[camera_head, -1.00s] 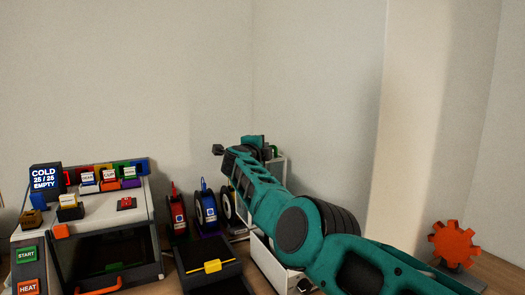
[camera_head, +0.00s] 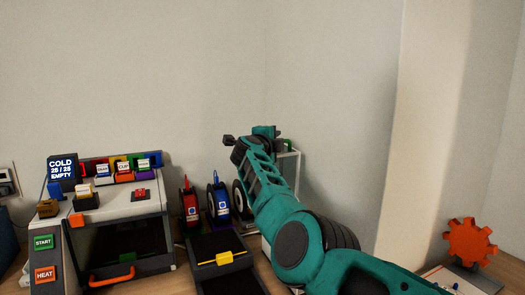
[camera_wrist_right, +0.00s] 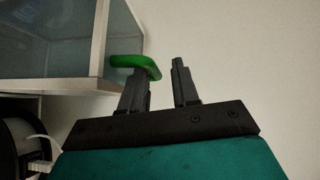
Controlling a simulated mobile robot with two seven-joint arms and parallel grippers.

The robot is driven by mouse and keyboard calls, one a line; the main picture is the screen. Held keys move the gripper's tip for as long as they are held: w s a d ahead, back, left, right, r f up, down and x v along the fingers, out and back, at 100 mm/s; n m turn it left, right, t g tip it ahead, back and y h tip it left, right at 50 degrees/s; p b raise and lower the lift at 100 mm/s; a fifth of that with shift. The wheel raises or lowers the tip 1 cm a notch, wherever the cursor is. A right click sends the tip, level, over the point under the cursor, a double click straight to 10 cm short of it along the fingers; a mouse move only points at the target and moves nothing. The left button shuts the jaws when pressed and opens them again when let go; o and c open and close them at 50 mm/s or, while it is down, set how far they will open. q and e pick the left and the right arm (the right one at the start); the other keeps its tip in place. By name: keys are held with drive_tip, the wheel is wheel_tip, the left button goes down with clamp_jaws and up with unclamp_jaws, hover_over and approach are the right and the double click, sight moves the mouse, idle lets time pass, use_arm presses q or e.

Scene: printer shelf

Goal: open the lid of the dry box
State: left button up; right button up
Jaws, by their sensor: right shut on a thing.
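The dry box (camera_head: 293,165) is a pale, white-framed box, mostly hidden behind my right arm in the head view. In the right wrist view its white frame and clear panels (camera_wrist_right: 90,35) fill the upper left. A green handle (camera_wrist_right: 130,62) sticks out from the box's edge there. My right gripper (camera_wrist_right: 160,72) is shut on the green handle, which shows mostly at the left finger. The grip itself is partly hidden. In the head view the right gripper (camera_head: 264,131) is up at the box's top. My left gripper is not in view.
Left of the arm stand red and blue spools (camera_head: 218,198) and a dark tray with a yellow handle (camera_head: 224,258). A machine with a dark window (camera_head: 120,245) stands farther left. An orange gear (camera_head: 469,242) stands at right. The wall is close behind.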

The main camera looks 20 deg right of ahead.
drive_tip(key=f+v, duration=0.1)
drive_tip(key=v, duration=1)
drive_tip(key=shift+s+a+r, duration=0.15)
drive_tip(key=shift+s+r, duration=0.2)
drive_tip(key=shift+r, duration=0.15)
